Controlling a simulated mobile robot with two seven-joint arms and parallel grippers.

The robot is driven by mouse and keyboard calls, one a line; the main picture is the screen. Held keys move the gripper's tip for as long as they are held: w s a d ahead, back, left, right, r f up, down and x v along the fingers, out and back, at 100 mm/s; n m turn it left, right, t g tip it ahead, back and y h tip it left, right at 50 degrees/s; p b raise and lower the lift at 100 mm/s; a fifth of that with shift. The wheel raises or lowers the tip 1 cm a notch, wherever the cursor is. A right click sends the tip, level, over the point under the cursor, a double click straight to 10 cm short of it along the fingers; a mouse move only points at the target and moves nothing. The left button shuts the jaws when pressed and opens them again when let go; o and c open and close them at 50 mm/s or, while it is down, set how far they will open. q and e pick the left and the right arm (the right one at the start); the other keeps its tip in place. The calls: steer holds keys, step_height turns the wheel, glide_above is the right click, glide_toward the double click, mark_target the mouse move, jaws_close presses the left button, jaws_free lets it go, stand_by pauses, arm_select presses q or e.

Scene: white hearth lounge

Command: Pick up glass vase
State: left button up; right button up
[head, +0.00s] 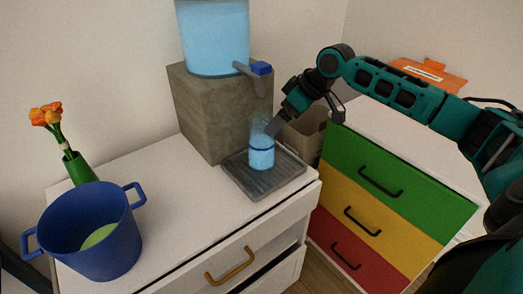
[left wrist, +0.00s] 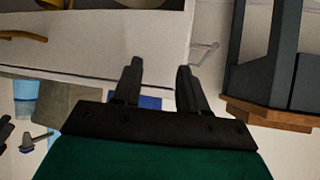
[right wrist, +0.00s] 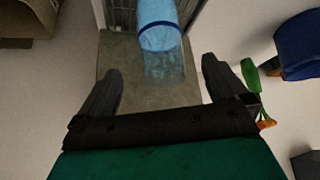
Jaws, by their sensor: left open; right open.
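A clear glass vase (head: 261,155) with a dark blue band and light blue contents stands upright on a grey drip tray (head: 262,188), below a dispenser tap. In the right wrist view the vase (right wrist: 160,35) is ahead, roughly between the finger lines. My right gripper (head: 272,127) is open beside the vase's upper part; contact is not clear. Its open fingers (right wrist: 160,70) hold nothing. My left gripper (left wrist: 160,70) is open and empty, away from the vase, and out of the head view.
A water dispenser (head: 214,40) sits on a stone block (head: 212,115) behind the vase, its tap (head: 258,68) above. A blue pot (head: 90,245) and a green vase with orange flowers (head: 78,168) stand left on the white cabinet (head: 185,220). A coloured drawer unit (head: 375,200) stands right.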

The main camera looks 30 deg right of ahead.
mark_target(262, 142)
steer(key=x, duration=0.8)
steer(key=shift+w+a, duration=0.15)
steer(key=shift+w, duration=0.15)
steer(key=shift+f, duration=0.15)
jaws_close()
stand_by(0.7)
